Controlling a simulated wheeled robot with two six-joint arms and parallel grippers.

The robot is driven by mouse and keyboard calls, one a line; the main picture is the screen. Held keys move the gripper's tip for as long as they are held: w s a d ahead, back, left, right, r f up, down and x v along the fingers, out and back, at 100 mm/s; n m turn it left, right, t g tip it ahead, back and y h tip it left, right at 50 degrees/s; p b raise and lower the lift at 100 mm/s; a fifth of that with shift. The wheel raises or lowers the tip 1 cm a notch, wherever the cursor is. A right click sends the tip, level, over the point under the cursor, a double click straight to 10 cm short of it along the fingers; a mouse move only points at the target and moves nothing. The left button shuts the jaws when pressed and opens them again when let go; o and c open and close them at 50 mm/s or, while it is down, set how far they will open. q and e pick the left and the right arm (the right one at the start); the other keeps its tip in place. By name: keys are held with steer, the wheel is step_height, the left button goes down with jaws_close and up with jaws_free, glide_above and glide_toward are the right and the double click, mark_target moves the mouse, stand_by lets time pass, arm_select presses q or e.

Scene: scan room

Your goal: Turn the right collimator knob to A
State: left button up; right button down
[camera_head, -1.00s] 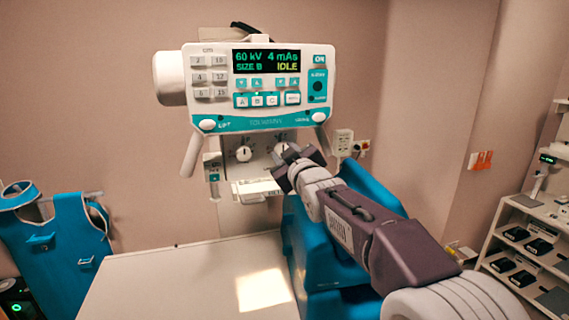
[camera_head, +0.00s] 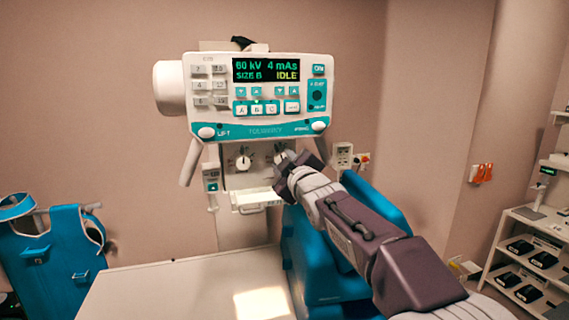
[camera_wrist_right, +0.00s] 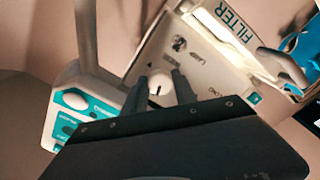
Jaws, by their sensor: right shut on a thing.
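The collimator panel (camera_head: 264,171) hangs below the X-ray control head and carries two knobs. The left knob (camera_head: 243,163) is white and uncovered. The right knob (camera_wrist_right: 160,87) is white with a dark pointer line; in the head view my right gripper (camera_head: 284,158) mostly covers it. In the right wrist view my right gripper (camera_wrist_right: 160,82) has its two dark fingers on either side of this knob, shut on it. The letters around the knob are too small or hidden to read. My left gripper is not in view.
The control head (camera_head: 260,95) above reads 60 kV, 4 mAs, SIZE B, IDLE. A white table (camera_head: 180,290) lies below, with a blue padded piece (camera_head: 325,260) beside it under my arm. A blue apron (camera_head: 65,255) hangs left. A shelf (camera_head: 520,255) stands right.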

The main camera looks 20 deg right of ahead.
steer(key=c, duration=1)
jaws_free()
steer(key=shift+s, duration=0.15)
steer(key=s, duration=0.8)
steer(key=shift+s+d+b, duration=0.15)
steer(key=shift+s+b, duration=0.15)
steer(key=shift+s, duration=0.1)
